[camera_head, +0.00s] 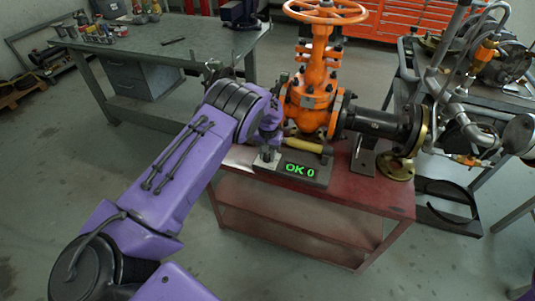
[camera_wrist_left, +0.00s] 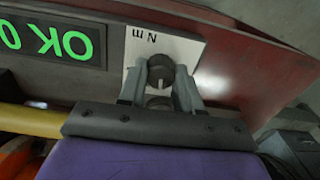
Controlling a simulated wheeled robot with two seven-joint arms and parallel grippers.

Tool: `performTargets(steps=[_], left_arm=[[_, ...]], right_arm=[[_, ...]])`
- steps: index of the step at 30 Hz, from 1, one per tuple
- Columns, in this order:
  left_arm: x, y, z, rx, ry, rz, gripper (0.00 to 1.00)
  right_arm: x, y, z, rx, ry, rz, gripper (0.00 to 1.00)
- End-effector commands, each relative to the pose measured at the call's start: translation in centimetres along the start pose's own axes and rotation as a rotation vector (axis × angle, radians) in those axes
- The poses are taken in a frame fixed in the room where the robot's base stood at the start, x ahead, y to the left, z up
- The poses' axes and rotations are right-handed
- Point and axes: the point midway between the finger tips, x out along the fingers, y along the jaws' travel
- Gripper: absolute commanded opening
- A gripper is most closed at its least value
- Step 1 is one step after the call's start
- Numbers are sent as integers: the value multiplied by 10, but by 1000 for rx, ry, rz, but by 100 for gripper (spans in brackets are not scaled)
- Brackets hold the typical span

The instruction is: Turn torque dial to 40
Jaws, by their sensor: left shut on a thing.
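The torque dial (camera_wrist_left: 161,72) is a dark round knob with a pale mark, on a white plate lettered "Nm" (camera_wrist_left: 150,45) in the left wrist view. My left gripper (camera_wrist_left: 160,84) is shut on the dial, one finger on each side. In the head view the left gripper (camera_head: 268,152) is at the left end of the grey torque unit, and the dial is mostly hidden there. The green display (camera_head: 299,170) reads "OK 0"; it also shows upside down in the left wrist view (camera_wrist_left: 50,38). My right gripper is not in view.
The torque unit lies on a red cart (camera_head: 330,200), in front of an orange gate valve (camera_head: 318,85) with a handwheel. A yellow-handled tool (camera_head: 303,144) lies behind the display. A grey workbench (camera_head: 165,45) stands at the back left. Pipework crowds the right.

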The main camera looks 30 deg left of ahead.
Motion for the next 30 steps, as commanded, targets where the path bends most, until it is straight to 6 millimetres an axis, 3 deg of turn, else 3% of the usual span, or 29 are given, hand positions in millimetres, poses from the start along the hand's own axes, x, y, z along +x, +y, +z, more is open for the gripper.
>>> performTargets(steps=[9, 23, 24, 26, 30], left_arm=[[0, 0, 0, -102, -3, -1, 3], [0, 0, 0, -118, -4, -1, 3], [0, 0, 0, -118, -4, 0, 36], [0, 0, 0, -118, -4, -1, 56], [0, 0, 0, -118, -4, 0, 59]], right_arm=[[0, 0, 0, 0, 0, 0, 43], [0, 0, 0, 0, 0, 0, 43], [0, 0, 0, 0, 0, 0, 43], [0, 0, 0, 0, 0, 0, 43], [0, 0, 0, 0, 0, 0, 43]])
